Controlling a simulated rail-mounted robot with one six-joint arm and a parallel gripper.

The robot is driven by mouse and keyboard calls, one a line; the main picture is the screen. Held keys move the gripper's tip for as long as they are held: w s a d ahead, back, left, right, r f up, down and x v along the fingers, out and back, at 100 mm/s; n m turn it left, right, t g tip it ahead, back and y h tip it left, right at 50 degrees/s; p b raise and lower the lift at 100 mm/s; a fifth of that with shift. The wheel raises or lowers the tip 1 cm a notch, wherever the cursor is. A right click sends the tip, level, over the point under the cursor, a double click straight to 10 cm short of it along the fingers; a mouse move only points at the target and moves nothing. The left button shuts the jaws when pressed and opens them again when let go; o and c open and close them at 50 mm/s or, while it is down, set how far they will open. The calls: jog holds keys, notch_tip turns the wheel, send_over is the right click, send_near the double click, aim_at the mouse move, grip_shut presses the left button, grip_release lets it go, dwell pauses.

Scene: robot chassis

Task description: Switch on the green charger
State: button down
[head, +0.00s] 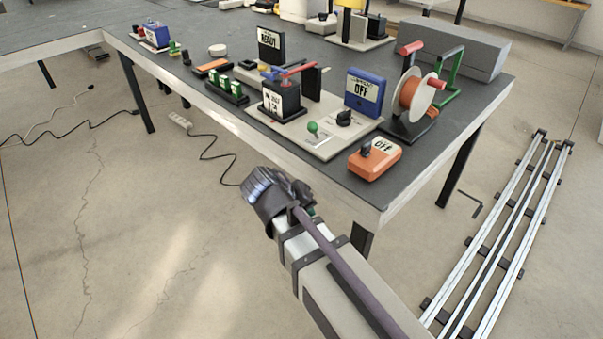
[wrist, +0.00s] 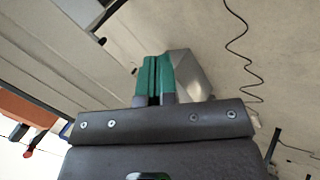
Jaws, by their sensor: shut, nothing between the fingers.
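A dark unit with several green blocks (head: 226,88) sits on the table near its front edge, left of the grey board; it may be the green charger, but I cannot read any label or see its switch state. My gripper (wrist: 153,78) has green fingers pressed together with nothing between them in the wrist view. In the head view my gripper is low in front of the table, below the tabletop, apart from every device, and its fingers are mostly hidden by the wrist.
An orange box (head: 376,161) reading OFF stands at the table's near corner. Floor rails (head: 505,235) lie at right.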

aim_at(312, 127)
jog(key=w+a+f+m+t+h+b, duration=0.4)
jog(key=a+t+h+b, duration=0.25)
jog(key=b, duration=0.45)
jog(key=a+r+m+t+h, duration=0.1)
jog(key=r+m+t+h, duration=0.1)
jog(key=r+m, duration=0.2)
jog(key=a+r+m+t+h+p, duration=0.1)
jog(key=a+r+m+t+h, duration=0.1)
jog(key=r+m, duration=0.2)
notch_tip(312, 127, up, 3)
jog(key=shift+s+a+r+t, duration=0.2)
jog(key=shift+a+t, duration=0.05)
jog(key=shift+t, duration=0.1)
jog(key=p+x, duration=0.6)
jog(key=x, duration=0.7)
jog(key=shift+w+d+r, duration=0.1)
jog(key=shift+d+r, duration=0.05)
jog(key=shift+r, duration=0.1)
jog(key=shift+w+d, duration=0.15)
jog(key=shift+d, duration=0.1)
jog(key=shift+d+r, duration=0.1)
jog(key=shift+r, duration=0.05)
